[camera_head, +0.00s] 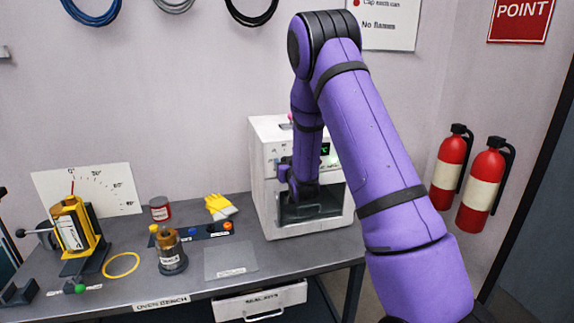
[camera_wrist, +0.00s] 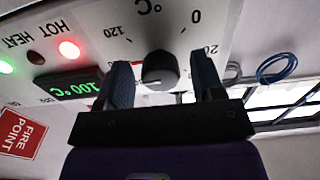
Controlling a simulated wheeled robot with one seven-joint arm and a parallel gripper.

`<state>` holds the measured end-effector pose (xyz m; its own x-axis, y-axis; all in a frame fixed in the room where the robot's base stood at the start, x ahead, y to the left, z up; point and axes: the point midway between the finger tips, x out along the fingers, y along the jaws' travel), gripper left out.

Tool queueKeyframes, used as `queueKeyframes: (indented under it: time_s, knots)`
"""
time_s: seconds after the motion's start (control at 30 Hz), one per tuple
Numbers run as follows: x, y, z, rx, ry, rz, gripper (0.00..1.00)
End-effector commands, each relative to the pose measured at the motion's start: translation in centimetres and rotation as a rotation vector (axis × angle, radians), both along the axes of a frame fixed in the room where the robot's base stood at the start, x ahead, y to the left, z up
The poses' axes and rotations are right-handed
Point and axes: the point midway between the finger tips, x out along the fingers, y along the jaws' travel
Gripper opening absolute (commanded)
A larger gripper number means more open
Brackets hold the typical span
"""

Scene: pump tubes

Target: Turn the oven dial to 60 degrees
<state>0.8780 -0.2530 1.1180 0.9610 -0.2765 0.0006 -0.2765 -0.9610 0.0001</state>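The white oven (camera_head: 268,190) stands at the right end of the bench, its front partly hidden by my arm. In the wrist view, which is upside down, the dark round oven dial (camera_wrist: 160,72) lies between the two fingers of my gripper (camera_wrist: 162,64). The fingers are apart, one on each side of the dial, with a visible gap to it. Scale marks 0, 20 and 120 show around the dial; I cannot tell where its pointer stands. The green display (camera_wrist: 70,86) reads 100 °C. The red HOT lamp (camera_wrist: 69,49) and a green lamp (camera_wrist: 6,66) are lit.
The grey bench (camera_head: 215,287) carries a yellow pump device (camera_head: 72,228), a brown bottle (camera_head: 171,253), a red-labelled can (camera_head: 159,209) and yellow gloves (camera_head: 220,206). A drawer (camera_head: 260,299) below is partly open. Two fire extinguishers (camera_head: 484,190) hang at right.

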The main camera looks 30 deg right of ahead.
Motion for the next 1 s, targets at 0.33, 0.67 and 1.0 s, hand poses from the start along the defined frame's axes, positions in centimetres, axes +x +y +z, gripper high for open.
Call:
queueKeyframes:
  time_s: [0.33, 0.67, 1.0]
  knots:
    - [-0.02, 0.03, 0.00, -0.002, 0.001, 0.000, 0.14]
    - [-0.04, 0.01, -0.04, -0.096, 0.029, 0.000, 0.14]
    - [-0.05, 0.02, -0.06, -0.370, 0.107, 0.001, 0.14]
